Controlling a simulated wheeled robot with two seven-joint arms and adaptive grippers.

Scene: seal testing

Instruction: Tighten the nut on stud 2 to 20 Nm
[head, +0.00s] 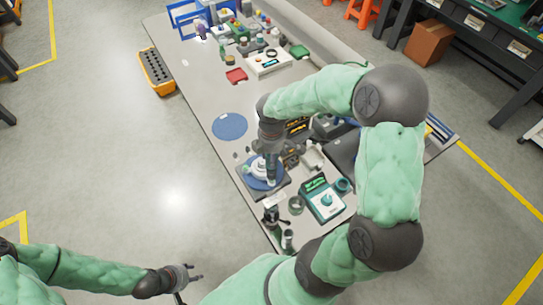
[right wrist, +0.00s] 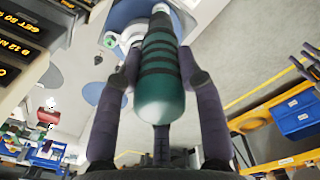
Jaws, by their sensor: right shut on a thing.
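My right gripper (head: 269,150) points down over the test fixture. In the right wrist view its fingers (right wrist: 163,95) are shut around a teal cylindrical tool (right wrist: 160,75) with dark bands. The tool's far end points at the fixture. The fixture has a blue round base (head: 252,182) with a pale flange part (head: 259,168) on it. The flange also shows in the right wrist view (right wrist: 118,24), partly hidden behind the tool. The studs and nuts are too small or hidden to tell apart. My left gripper (head: 196,273) is open and empty, low over the floor, away from the table.
A teal device with a display (head: 322,200) stands right of the fixture. Small cylindrical items (head: 287,238) stand at the table's near edge. A blue disc (head: 229,126) lies on clear tabletop behind.

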